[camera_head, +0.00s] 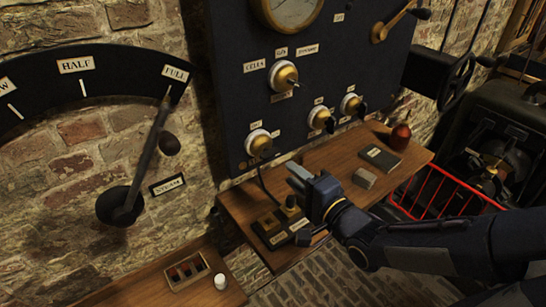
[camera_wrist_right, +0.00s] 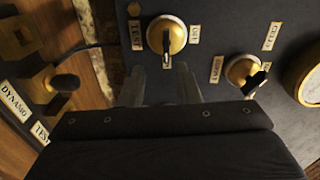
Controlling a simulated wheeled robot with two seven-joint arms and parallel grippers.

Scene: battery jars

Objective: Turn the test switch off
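The test switch (camera_head: 258,143) is a brass rotary knob with a dark handle, low on the left of the dark panel. It also shows in the right wrist view (camera_wrist_right: 167,36), between a TEST label (camera_wrist_right: 137,35) and an OFF label (camera_wrist_right: 194,33). Its handle points down in that view, toward my fingers. My right gripper (camera_head: 298,178) is in front of the panel, below and right of the switch. In the wrist view its two fingers (camera_wrist_right: 160,82) are apart, with nothing seen between them. They appear just short of the handle; contact cannot be told. My left gripper is out of view.
Another brass knob (camera_head: 283,76) with CELLS and DYNAMO labels sits above. Under my gripper, a wooden shelf (camera_head: 330,160) holds a socket block (camera_head: 279,223) with a cable, a grey block (camera_head: 364,178) and a red bottle (camera_head: 400,137). A steam lever (camera_head: 146,155) stands left.

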